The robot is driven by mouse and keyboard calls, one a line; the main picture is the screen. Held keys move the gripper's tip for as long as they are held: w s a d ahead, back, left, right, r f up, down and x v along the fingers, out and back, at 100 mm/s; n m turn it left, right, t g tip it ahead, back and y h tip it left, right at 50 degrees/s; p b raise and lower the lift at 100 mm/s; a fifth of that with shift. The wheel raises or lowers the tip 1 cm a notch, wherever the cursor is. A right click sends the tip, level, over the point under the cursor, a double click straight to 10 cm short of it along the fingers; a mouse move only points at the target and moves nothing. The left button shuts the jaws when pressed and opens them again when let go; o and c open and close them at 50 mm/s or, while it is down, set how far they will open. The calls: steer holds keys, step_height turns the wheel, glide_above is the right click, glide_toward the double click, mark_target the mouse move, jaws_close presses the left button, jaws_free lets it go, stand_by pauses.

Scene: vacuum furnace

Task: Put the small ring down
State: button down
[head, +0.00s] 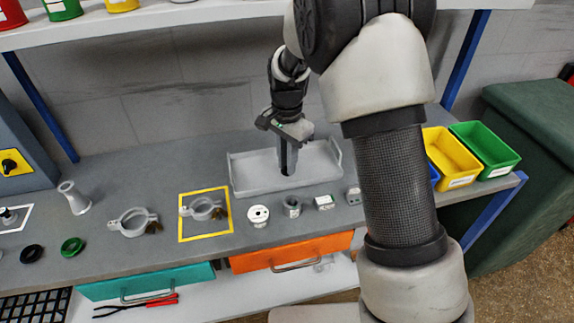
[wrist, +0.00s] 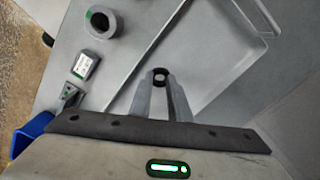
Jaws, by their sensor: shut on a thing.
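A small dark ring (wrist: 159,76) is between the tips of my gripper in the wrist view. In the head view my gripper (head: 287,170) points down over the pale grey tray (head: 320,160), and the ring is a tiny dark spot at its fingertips. The tray also shows in the wrist view (wrist: 215,60), under and around the fingertips. My gripper is shut on the ring. I cannot tell whether the ring touches the tray floor or hangs just above it.
A round white part (head: 258,214), a grey collar (head: 292,206) and a small labelled block (head: 325,202) stand in front of the tray. A clamp (head: 203,209) lies in a yellow square. Yellow (head: 452,157) and green (head: 484,148) bins stand right. A shelf (head: 180,22) hangs above.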

steer(key=shift+f, duration=0.5)
steer(key=shift+f, duration=0.15)
steer(key=c, duration=1.7)
jaws_free()
steer(key=shift+o, duration=0.2)
